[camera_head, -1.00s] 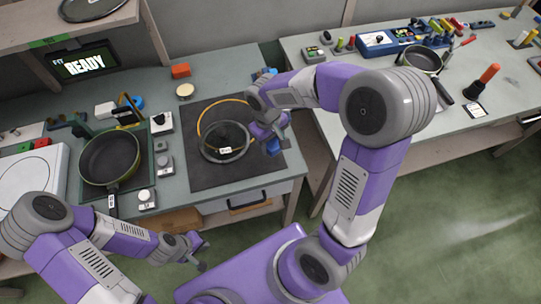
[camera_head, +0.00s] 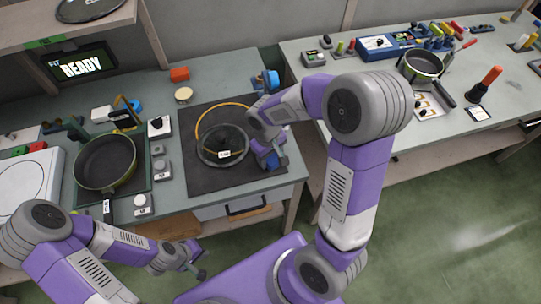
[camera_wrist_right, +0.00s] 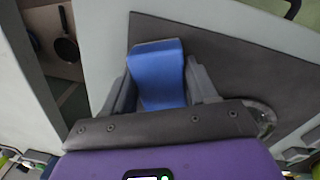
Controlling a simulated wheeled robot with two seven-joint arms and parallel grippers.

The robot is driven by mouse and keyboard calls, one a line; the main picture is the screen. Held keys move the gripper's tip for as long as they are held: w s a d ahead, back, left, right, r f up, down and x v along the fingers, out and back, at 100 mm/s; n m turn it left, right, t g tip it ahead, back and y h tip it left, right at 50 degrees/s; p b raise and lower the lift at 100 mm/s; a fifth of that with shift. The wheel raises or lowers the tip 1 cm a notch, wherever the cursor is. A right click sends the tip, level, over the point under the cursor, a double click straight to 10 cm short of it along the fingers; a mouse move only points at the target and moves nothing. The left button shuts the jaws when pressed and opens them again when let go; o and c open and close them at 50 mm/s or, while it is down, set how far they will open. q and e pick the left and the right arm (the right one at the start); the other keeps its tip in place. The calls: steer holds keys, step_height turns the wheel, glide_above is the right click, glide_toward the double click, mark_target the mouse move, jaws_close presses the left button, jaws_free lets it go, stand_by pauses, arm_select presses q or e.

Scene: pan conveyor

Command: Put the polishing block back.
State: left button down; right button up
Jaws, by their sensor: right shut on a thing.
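The blue polishing block (camera_wrist_right: 158,75) is between the two fingers of my right gripper (camera_wrist_right: 160,92) in the right wrist view. The gripper is shut on it. In the head view the right gripper (camera_head: 273,158) is over the right edge of the dark mat, right of the glass lid (camera_head: 222,148), and the block is mostly hidden by the fingers. My left gripper (camera_head: 199,268) is low, in front of the bench, away from the block; its opening is too small to tell.
A blue item (camera_head: 270,79) stands at the bench's back right edge, partly behind my right arm. The dark mat (camera_head: 215,183) bears the lid and an orange ring (camera_head: 205,117). A pan (camera_head: 104,160) sits to the left. A gap separates this bench from the right-hand table (camera_head: 420,150).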

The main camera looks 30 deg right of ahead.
steer(key=o, duration=1)
steer(key=shift+s+f, duration=0.25)
steer(key=shift+f, duration=0.15)
steer(key=shift+a, duration=0.1)
steer(key=shift+w+r+p, duration=0.1)
steer(key=shift+r+p, duration=0.25)
steer(key=shift+r, duration=0.05)
steer(key=r+p, duration=0.1)
steer(key=r, duration=0.3)
steer(key=r+p, duration=0.1)
steer(key=r, duration=0.3)
steer(key=r+p, duration=0.1)
steer(key=r, duration=0.3)
steer(key=shift+w+a+r+p, duration=0.1)
steer(key=shift+w+a+p, duration=0.2)
